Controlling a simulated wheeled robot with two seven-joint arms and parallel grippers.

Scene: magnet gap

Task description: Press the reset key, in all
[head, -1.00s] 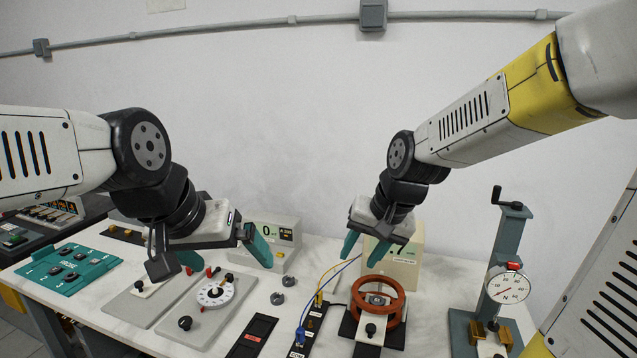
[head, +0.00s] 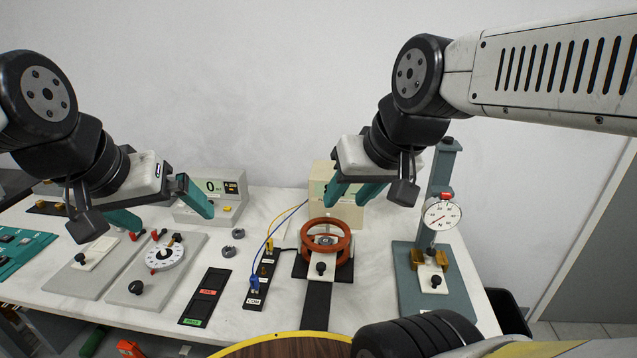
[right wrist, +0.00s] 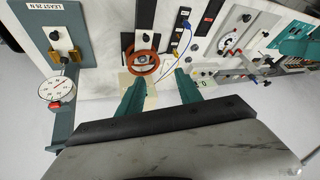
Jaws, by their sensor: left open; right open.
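No key with a readable reset label shows. A grey meter (head: 213,205) at the back left has a display and a small yellow key (head: 227,208). A beige box (head: 338,212) behind the red ring (head: 326,238) is partly hidden by my right gripper. A dial gauge (head: 441,215) with a red cap (head: 446,196) sits on the teal press stand at the right. My right gripper (head: 352,192) is open and empty above the ring, in front of the box; its fingers also show in the right wrist view (right wrist: 158,95). My left gripper (head: 162,206) is open and empty above the left plates.
A black two-slot tray (head: 206,297) and a black terminal strip (head: 262,280) with blue and yellow leads lie in front. A white dial (head: 165,252) sits on a grey plate. Two small grey rings (head: 238,233) lie on the table. A round wooden top (head: 285,348) is at the front.

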